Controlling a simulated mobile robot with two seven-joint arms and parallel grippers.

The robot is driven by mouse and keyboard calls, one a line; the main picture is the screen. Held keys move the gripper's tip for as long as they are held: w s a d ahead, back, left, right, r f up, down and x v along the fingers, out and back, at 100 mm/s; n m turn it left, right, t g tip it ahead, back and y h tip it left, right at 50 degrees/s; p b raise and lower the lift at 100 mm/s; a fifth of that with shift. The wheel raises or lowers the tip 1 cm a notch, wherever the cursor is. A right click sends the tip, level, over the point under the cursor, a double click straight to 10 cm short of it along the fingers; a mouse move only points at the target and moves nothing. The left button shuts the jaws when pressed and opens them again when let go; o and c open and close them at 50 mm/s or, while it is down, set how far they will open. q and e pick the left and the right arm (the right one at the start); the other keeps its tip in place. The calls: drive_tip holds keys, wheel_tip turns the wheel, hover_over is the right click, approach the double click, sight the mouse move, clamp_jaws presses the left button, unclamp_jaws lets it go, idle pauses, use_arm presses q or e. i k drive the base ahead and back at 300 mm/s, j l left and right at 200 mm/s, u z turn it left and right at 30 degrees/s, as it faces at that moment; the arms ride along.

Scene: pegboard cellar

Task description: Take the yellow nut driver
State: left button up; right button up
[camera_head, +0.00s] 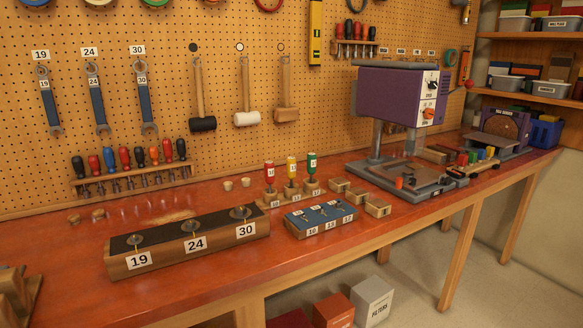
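The yellow nut driver (292,168) stands upright, handle up, in a small wooden stand (262,204) on the red workbench. It is between a red-handled driver (270,173) on its left and a green-handled driver (312,163) on its right. Its handle bears a label too small to read surely. Its lower end is hidden in the stand. Neither of my grippers is in view.
A blue-topped block (320,218) marked 10, 13, 17 lies in front of the stand. A long wooden block (190,262) marked 19, 24, 30 is at left. Small wooden blocks (378,208) and a purple drill press (398,95) stand to the right.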

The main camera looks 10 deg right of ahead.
sight(290, 162)
drive_tip(key=l+u, duration=0.25)
drive_tip(key=l, duration=1.05)
